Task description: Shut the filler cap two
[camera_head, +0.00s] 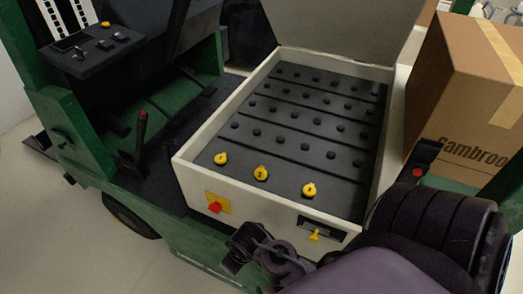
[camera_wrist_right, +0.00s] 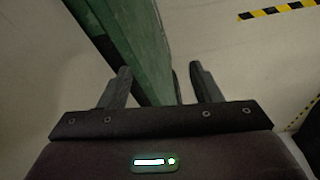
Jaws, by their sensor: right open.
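Filler cap two (camera_head: 261,173) is the middle of three yellow caps along the near edge of the black battery top (camera_head: 285,148). Whether it is raised or seated is too small to tell. Cap one (camera_head: 221,158) sits to its left and cap three (camera_head: 309,190) to its right. My right arm comes in from the lower right of the head view, in front of the cart. In the right wrist view my right gripper (camera_wrist_right: 160,84) is open, its fingers apart with a green cart part (camera_wrist_right: 128,40) showing between and beyond them. No cap shows there. My left gripper is not in view.
A pale open lid (camera_head: 345,25) stands behind the battery box. A red knob (camera_head: 215,207) and a yellow plug (camera_head: 314,235) are on its front wall. A cardboard box (camera_head: 455,100) stands at right. A control panel (camera_head: 90,45) and red-tipped lever (camera_head: 141,128) are at left.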

